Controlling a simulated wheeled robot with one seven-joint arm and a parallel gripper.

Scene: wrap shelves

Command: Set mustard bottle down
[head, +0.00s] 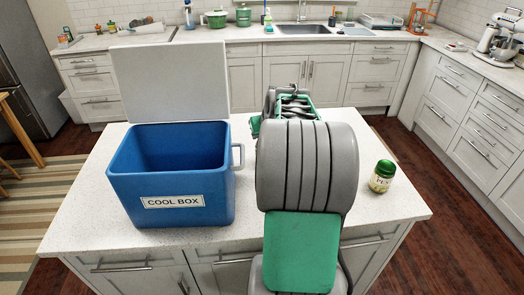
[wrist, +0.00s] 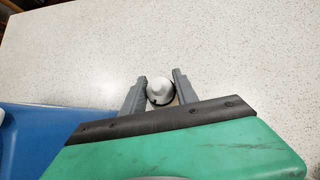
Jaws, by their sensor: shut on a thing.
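My gripper (wrist: 161,84) is shut on the mustard bottle (wrist: 159,91). In the wrist view only its pale round top shows between the two grey fingers, seen from above. The rest of the bottle is hidden, and I cannot tell whether its base touches the counter. The speckled white counter (wrist: 70,50) lies beneath and beyond it. In the head view my arm hides the bottle and the fingertips, near the middle of the island (head: 390,215).
The blue cool box (head: 172,205), lid open, stands left of my arm; its edge also shows in the wrist view (wrist: 30,145). A green-lidded jar (head: 382,177) stands on the island's right side. The counter ahead of my gripper is clear in the wrist view.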

